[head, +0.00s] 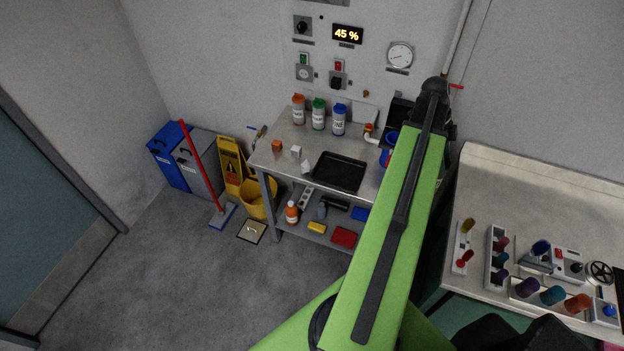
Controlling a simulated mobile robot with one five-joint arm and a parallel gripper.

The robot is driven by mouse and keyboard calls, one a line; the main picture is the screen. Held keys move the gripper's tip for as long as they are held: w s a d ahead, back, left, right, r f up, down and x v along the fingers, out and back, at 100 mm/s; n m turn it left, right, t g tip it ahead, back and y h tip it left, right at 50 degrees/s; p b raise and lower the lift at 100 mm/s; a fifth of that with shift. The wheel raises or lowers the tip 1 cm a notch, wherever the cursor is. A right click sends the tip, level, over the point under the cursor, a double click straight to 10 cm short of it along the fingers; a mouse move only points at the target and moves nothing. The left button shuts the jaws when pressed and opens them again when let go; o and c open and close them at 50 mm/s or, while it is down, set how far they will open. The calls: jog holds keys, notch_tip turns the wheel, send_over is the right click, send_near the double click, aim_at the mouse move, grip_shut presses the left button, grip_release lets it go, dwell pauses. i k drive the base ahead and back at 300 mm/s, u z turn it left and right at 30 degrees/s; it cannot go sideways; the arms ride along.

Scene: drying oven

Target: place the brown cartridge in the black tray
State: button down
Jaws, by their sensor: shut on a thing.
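The black tray (340,185) lies flat and empty on the metal table, near its right side. My green arm reaches up through the head view and covers the table's right end. My gripper does not show, so whether it holds anything cannot be seen. Several coloured cartridges stand on the right bench; one orange-brown cartridge (578,303) is near its front edge. I cannot tell whether it is the brown cartridge of the task.
The metal table (268,160) also bears three capped bottles (318,116), a brown cube (277,146) and white pieces (296,151). Left of it stand a yellow mop bucket (257,199), a red-handled broom (199,165) and bins (178,159).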

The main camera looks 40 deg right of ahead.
aim_at(339, 174)
jog(key=u, duration=0.25)
jog(key=i, duration=1)
